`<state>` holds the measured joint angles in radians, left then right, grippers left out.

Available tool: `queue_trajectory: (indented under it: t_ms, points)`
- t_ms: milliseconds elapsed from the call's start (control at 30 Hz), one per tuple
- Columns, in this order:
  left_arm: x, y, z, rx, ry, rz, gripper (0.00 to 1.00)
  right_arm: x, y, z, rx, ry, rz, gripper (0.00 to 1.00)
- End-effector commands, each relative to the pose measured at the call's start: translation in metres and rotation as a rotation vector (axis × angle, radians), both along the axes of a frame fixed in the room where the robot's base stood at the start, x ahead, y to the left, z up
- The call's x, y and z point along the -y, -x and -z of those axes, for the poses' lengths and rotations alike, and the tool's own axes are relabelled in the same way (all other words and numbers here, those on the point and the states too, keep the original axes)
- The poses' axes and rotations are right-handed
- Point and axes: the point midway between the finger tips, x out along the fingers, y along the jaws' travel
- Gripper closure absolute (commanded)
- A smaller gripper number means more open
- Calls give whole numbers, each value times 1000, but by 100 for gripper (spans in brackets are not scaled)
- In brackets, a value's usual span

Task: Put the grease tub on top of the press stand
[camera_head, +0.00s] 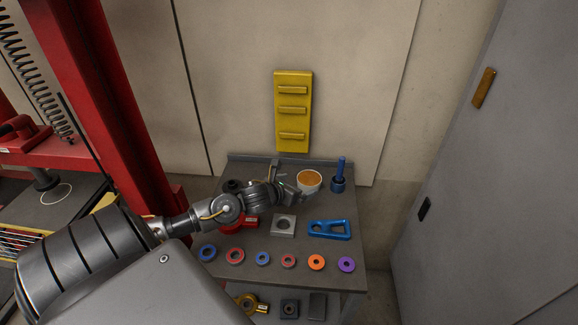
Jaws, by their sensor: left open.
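The grease tub (309,181), a white round tub with orange contents, stands upright at the back of the grey workbench (335,257). My left gripper (288,182) is open just left of the tub, its fingers pointing toward it. Whether a finger touches the tub I cannot tell. The likely press stand is the red frame (92,85) at the left, with a dark flat top (58,212) marked by a white circle. My left arm covers part of the bench and the frame's lower part. My right gripper is not in view.
A blue upright tool (339,178) stands close right of the tub. A blue plate (329,229), a grey square block (283,225) and a red part (251,221) lie in front. Several coloured rings line the bench's front edge. A yellow rack (293,112) hangs behind.

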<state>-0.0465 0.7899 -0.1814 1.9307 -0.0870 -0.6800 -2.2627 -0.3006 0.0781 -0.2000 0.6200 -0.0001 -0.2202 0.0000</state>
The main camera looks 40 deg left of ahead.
Motion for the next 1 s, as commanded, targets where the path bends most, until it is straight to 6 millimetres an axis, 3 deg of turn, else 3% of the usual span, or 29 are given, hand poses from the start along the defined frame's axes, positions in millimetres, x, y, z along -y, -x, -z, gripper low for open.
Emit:
queue_trajectory:
  t_ms: [100, 300, 1000]
  points:
    - [1, 20, -7, -1, -2, 2, 2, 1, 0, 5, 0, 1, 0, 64]
    - [2, 37, -17, -1, 0, 0, 2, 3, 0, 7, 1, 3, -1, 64]
    - [3, 39, -23, 0, 1, 0, 2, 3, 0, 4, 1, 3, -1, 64]
